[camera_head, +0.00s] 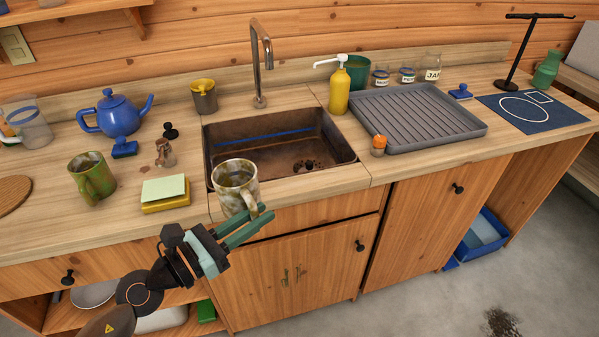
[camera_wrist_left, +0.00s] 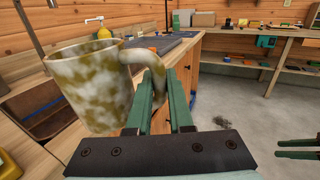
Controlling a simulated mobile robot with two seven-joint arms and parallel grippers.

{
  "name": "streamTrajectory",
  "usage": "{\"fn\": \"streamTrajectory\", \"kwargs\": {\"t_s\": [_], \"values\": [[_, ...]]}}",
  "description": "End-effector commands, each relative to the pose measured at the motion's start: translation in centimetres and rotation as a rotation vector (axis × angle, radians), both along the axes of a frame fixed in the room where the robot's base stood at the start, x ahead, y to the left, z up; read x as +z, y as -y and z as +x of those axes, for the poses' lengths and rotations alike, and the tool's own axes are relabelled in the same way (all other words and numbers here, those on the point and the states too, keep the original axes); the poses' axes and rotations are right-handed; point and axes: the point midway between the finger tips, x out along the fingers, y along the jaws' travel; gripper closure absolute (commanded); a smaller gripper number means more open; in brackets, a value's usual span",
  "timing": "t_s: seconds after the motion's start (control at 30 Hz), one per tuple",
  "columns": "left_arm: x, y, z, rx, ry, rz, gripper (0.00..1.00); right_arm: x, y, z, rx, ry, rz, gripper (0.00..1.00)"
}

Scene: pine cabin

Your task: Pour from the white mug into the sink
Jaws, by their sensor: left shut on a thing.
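The white mug (camera_head: 236,184), mottled with olive-brown patches, is upright at the sink's front edge in the head view. It fills the left of the left wrist view (camera_wrist_left: 88,85). My left gripper (camera_head: 266,211) is shut on its handle, with the green fingers on either side of it (camera_wrist_left: 160,90). The mug's inside is mostly hidden. The sink (camera_head: 240,138) is a brown, stained basin just behind the mug, with dark spots on its floor. My right gripper (camera_wrist_left: 298,148) shows only as two green fingers, apart, at the wrist view's right edge.
The faucet (camera_head: 262,60) rises behind the sink. A green mug (camera_head: 92,178), a blue teapot (camera_head: 113,113) and a yellow sponge (camera_head: 165,203) with a pale pad stand left. A yellow soap bottle (camera_head: 339,92), a small orange-topped jar (camera_head: 379,146) and a grey drying rack (camera_head: 420,115) are right.

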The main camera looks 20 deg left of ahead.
Motion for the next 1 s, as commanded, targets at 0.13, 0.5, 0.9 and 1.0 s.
{"fn": "streamTrajectory", "kwargs": {"t_s": [0.13, 0.5, 0.9, 1.0], "values": [[-2.1, 0.3, 3.7, -0.041, 0.007, -0.024, 1.0, -2.1, -0.5, 0.1, 0.01, -0.008, 0.006, 0.5], [-3.8, 0.5, 12.3, -0.126, -0.007, -0.065, 1.0, -4.3, -2.2, 1.4, 0.039, 0.006, 0.028, 0.5], [-3.0, 0.0, 16.7, -0.158, -0.015, -0.076, 1.0, -5.5, -3.1, 1.4, 0.06, -0.002, 0.034, 0.5], [-2.9, -0.1, 16.8, -0.159, -0.015, -0.076, 1.0, -5.3, -3.1, 1.6, 0.06, 0.004, 0.035, 0.5]]}}
